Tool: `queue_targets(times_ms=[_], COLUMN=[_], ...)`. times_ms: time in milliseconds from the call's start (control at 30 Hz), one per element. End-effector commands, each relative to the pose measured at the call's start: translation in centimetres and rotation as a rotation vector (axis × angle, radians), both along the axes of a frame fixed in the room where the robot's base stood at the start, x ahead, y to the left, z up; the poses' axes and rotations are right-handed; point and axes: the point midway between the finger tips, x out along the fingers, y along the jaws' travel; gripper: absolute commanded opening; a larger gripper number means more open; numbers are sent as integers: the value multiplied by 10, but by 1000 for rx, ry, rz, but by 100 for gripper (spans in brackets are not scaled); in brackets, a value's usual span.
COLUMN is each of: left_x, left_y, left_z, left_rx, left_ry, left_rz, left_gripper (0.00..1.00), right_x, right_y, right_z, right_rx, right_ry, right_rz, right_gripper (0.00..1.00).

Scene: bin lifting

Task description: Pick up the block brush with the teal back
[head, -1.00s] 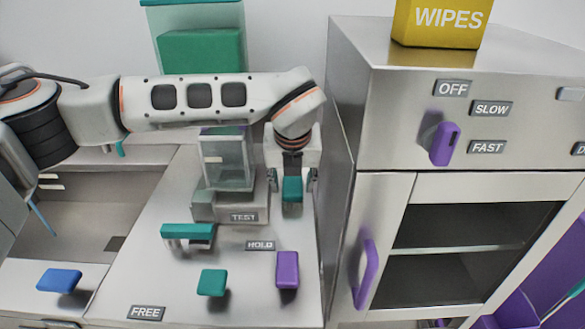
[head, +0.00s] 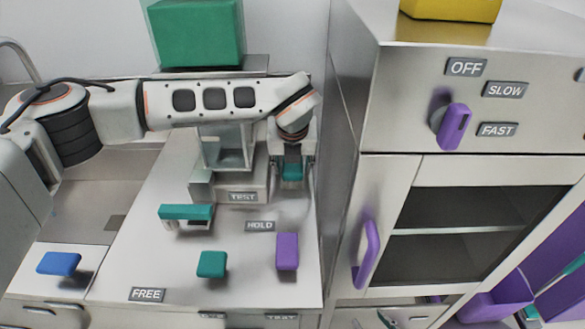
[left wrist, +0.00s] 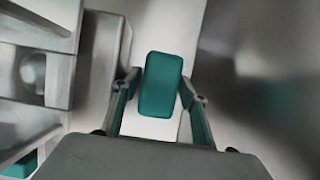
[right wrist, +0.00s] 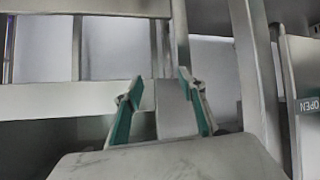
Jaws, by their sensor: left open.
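A teal-backed block (head: 291,172), seemingly the block brush, stands on the counter beside the tall steel cabinet. In the left wrist view its rounded teal top (left wrist: 161,84) lies between my left fingertips. My left gripper (head: 292,180) is open, pointing down, with one finger on each side of the block and small gaps showing. The block's underside and any bristles are hidden. My right gripper (right wrist: 160,90) shows only in the right wrist view, open and empty, in front of grey framework.
A grey TEST stand (head: 230,186) is close left of my left gripper. A teal-topped piece (head: 187,213), a teal block (head: 211,264) and a purple block (head: 287,251) are nearer. A blue block (head: 59,263) is at left. The steel cabinet (head: 345,190) rises close on the right.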

Motion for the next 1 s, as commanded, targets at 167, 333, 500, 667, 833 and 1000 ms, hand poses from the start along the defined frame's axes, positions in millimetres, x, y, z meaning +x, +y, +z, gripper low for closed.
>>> queue_targets(times_ms=[167,333,500,667,833,1000], left_x=[0,0,0,1,1,2], left_y=[0,0,0,0,0,0], left_z=[-1,0,0,2,13,39], left_rx=[0,0,-1,-1,-1,-2], left_ry=[0,-1,-1,-2,-4,-6], left_rz=[-1,-1,-1,0,-1,-1], left_gripper=[43,16,16,16,16,16], right_x=[1,1,0,-1,-1,-2], right_y=[0,0,0,-1,-1,-1], right_z=[1,1,-1,-3,-4,-5], right_rx=[0,0,0,-2,-2,-2], right_ry=[-3,-2,1,5,6,7], right_rz=[0,-1,0,-1,-1,-1], right_gripper=[40,40,40,40,40,40])
